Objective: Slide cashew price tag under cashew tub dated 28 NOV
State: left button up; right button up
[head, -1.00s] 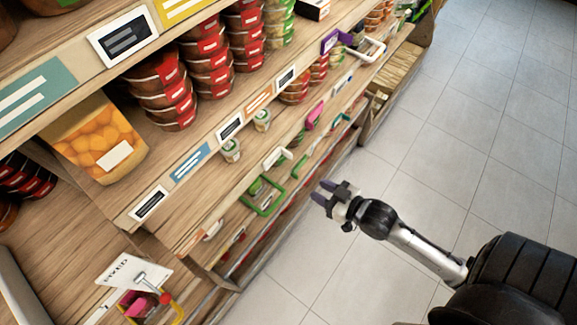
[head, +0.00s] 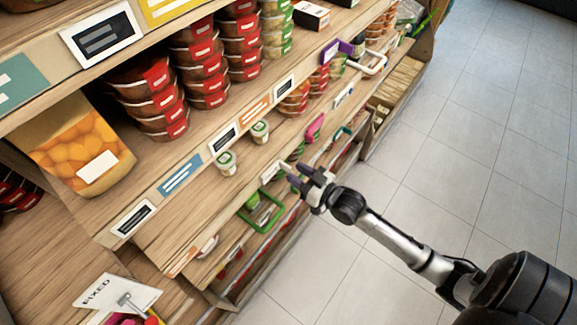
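Two small white tubs with green lids stand on the middle shelf, the nearer tub (head: 226,163) and the farther tub (head: 260,132). Their dates and contents are too small to read, so I cannot tell which is the cashew tub dated 28 NOV. A small white tag (head: 272,172) sits at the lower shelf edge, close to my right gripper; I cannot read whether it is the cashew tag. My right gripper (head: 298,177) is in front of the shelves, its two dark fingers apart and seemingly empty. My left gripper is out of view.
Stacked red-labelled tubs (head: 153,100) fill the shelf behind. An orange pouch (head: 80,145) stands at left. The tiled floor (head: 440,150) at right is clear.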

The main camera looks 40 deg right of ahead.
aim_at(289, 166)
jog(key=shift+w+a, duration=0.15)
jog(key=shift+w, duration=0.75)
jog(key=shift+w+a, duration=0.15)
jog(key=shift+w, duration=0.7)
jog(key=shift+c, duration=0.3)
grip_shut()
